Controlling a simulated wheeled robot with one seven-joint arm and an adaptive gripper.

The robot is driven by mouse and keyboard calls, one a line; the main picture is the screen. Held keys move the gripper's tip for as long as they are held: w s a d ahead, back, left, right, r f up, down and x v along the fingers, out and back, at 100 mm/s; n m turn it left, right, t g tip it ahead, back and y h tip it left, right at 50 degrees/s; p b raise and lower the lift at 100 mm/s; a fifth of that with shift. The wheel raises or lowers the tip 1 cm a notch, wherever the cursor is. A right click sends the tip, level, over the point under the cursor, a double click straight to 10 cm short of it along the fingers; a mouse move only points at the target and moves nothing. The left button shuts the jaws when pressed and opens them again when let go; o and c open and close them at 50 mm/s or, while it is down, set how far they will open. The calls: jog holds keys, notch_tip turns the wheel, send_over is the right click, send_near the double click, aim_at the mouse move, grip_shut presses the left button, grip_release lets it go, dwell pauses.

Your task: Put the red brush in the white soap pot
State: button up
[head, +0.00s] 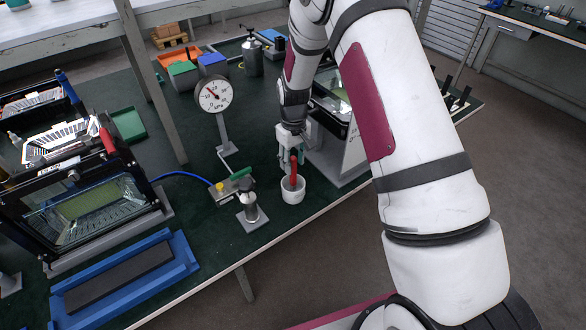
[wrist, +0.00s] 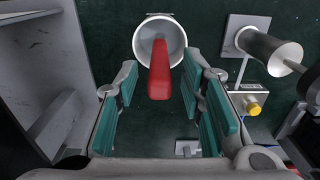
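The red brush (head: 294,172) stands with its lower end inside the white soap pot (head: 292,196) near the table's front edge. In the wrist view the brush (wrist: 160,72) leans across the rim of the pot (wrist: 150,28), its red handle pointing toward my gripper. My gripper (wrist: 160,82) is open, with its green-padded fingers on either side of the handle and visible gaps to both pads. In the head view my gripper (head: 290,155) is just above the pot. The brush's lower end is hidden inside the pot.
A metal cylinder on a grey base (head: 248,205) stands close left of the pot. A pressure gauge (head: 213,95) stands behind it. A grey-sided housing fixture (head: 345,140) is close on the right. A blue tray (head: 125,275) lies at front left.

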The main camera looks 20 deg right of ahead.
notch_tip(320, 180, up, 8)
jog(key=shift+f+b, duration=0.15)
jog(key=shift+b, duration=0.3)
jog(key=s+r+m+t, duration=0.1)
jog(key=s+r, duration=0.5)
jog(key=r, duration=0.5)
jog(key=s+r+m+t, duration=0.1)
jog(key=s+r+t, duration=0.1)
jog(key=s+r, duration=0.6)
jog(key=s+r+t, duration=0.1)
jog(key=s+r, duration=0.3)
jog(key=s, duration=0.4)
jog(key=s+r+m+t, duration=0.1)
jog(key=s+r, duration=0.3)
jog(key=s, duration=0.4)
jog(key=shift+s+m+t, duration=0.2)
jog(key=shift+m+t, duration=0.1)
